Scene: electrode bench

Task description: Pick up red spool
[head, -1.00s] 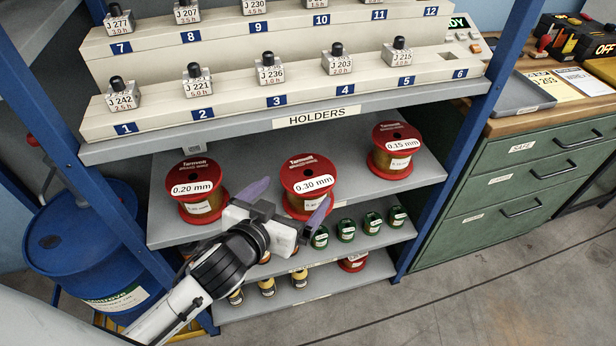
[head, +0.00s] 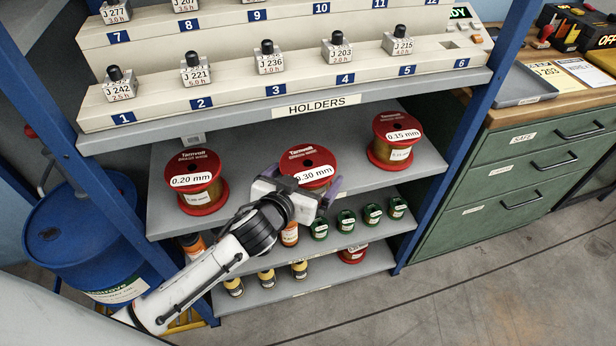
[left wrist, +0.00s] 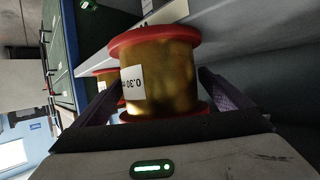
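Three large red-flanged spools of copper-coloured wire stand upright on the grey shelf: the 0.20 mm spool (head: 195,180) at left, the 0.30 mm spool (head: 308,158) in the middle and the 0.15 mm spool (head: 396,140) at right. My left gripper (head: 305,185) is at the front of the 0.30 mm spool and hides its lower part. In the left wrist view the 0.30 mm spool (left wrist: 170,75) stands between the open purple fingers (left wrist: 158,85). A gap shows at the right finger; contact at the left one is unclear. My right gripper is out of view.
Above is the holders rack (head: 235,104) with numbered blocks. Below, small green spools (head: 345,221), yellow ones (head: 266,281) and a red one (head: 352,255) sit on lower shelves. Blue posts (head: 480,110) flank the shelves. A blue drum (head: 75,240) stands left, a green cabinet (head: 520,180) right.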

